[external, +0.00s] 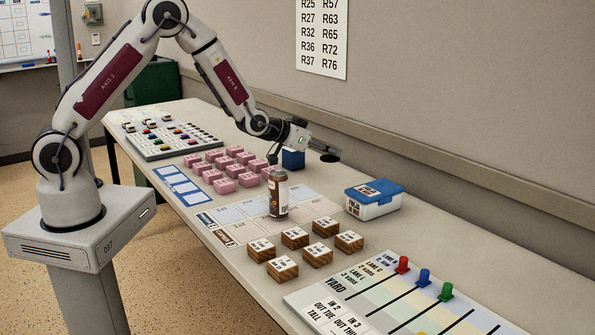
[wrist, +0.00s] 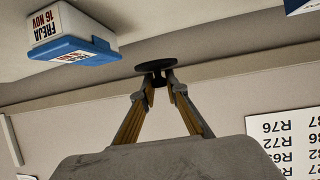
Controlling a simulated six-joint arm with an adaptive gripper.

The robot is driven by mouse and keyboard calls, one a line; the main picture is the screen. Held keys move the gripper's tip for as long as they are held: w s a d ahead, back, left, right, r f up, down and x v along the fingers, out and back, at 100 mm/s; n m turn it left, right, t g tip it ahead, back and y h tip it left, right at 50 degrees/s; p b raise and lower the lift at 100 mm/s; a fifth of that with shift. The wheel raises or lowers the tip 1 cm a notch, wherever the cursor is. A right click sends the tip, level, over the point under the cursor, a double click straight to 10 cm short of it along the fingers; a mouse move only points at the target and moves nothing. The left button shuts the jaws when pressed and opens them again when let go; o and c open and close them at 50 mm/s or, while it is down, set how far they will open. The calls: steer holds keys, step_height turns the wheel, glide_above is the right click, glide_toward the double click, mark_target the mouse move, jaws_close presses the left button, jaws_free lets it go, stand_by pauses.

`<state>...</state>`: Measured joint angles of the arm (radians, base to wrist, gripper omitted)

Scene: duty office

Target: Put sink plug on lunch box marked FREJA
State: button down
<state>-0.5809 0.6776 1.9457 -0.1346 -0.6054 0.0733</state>
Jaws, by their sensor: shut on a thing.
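The sink plug, a black disc (wrist: 150,68) with a stem below it in the wrist view, is held between the fingertips of my gripper (wrist: 157,80). In the external view the plug (external: 331,158) shows as a dark disc at the tip of my gripper (external: 322,149), raised above the table near the wall. The lunch box marked FREJA (external: 374,204) is white with a blue lid and stands right of and nearer than the gripper. It also shows in the wrist view (wrist: 72,30), upper left, apart from the plug. Its lid is shut and carries a label.
A brown bottle (external: 278,193) stands mid-table, left of the lunch box. A dark blue box (external: 293,159) stands below my wrist. Pink blocks (external: 223,185), wooden blocks (external: 295,237) and a yard board (external: 400,300) occupy the table. The wall (external: 440,110) runs close along the back.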

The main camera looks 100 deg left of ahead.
steer(key=w+d+r, duration=0.2)
steer(key=w+d, duration=0.2)
steer(key=w, duration=0.2)
steer(key=w+d+r+m+h, duration=0.1)
steer(key=w+d+r, duration=0.2)
steer(key=w, duration=0.4)
steer(key=shift+w+d+r+t, duration=0.25)
steer(key=shift+d+t, duration=0.1)
steer(key=shift+t, duration=0.05)
glide_above(375, 188)
steer(key=shift+f, duration=3.15)
steer(key=shift+f, duration=1.85)
steer(key=shift+f, duration=0.15)
